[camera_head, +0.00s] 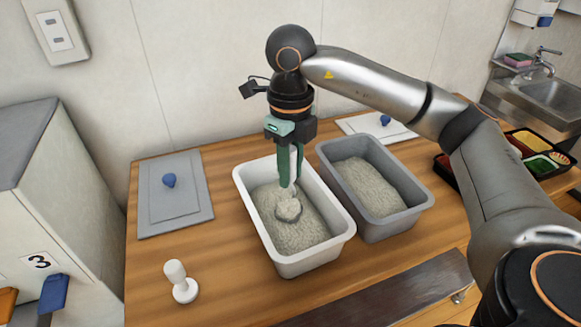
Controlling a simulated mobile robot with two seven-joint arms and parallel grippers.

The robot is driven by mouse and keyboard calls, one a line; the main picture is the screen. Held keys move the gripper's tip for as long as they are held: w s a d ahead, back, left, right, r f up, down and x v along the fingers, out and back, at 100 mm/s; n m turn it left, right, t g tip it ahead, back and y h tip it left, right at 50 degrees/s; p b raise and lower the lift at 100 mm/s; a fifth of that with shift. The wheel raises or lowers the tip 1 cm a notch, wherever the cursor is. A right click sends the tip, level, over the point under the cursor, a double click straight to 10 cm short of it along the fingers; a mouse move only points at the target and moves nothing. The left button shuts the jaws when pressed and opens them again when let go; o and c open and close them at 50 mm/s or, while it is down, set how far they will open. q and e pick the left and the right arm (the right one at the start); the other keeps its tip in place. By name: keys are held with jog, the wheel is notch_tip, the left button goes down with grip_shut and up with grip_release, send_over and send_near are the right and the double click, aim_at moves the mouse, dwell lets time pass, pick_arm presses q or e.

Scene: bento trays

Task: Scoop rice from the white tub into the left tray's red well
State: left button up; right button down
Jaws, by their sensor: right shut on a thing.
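The white tub (246,205) stands on the wooden counter, with pale rice (308,232) inside. My right gripper (290,182) points down over the tub and is shut on the upright handle of a scoop (279,215). The scoop's bowl is low in the tub at the rice and has a mound of rice in it. Dark bento trays (568,170) with coloured wells are at the right, partly hidden behind my right arm. I cannot tell the left tray's red well. My left gripper is out of view.
A grey tub (408,217) of similar grain stands close to the white tub's right. A grey lid (155,213) with a blue knob lies at the left, and a white lid (355,123) behind. A sink (555,95) is far right.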

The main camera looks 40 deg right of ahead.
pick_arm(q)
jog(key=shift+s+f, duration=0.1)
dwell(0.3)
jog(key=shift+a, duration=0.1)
pick_arm(e)
jog(key=shift+r, duration=0.1)
jog(key=shift+r+p, duration=0.3)
notch_tip(320, 180, up, 5)
jog(key=p, duration=0.4)
notch_tip(320, 180, up, 4)
jog(key=p, duration=0.3)
jog(key=shift+r+p, duration=0.45)
jog(key=shift+r, duration=0.1)
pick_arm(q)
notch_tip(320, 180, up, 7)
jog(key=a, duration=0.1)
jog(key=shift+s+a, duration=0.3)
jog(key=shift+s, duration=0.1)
pick_arm(e)
jog(key=shift+f, duration=0.1)
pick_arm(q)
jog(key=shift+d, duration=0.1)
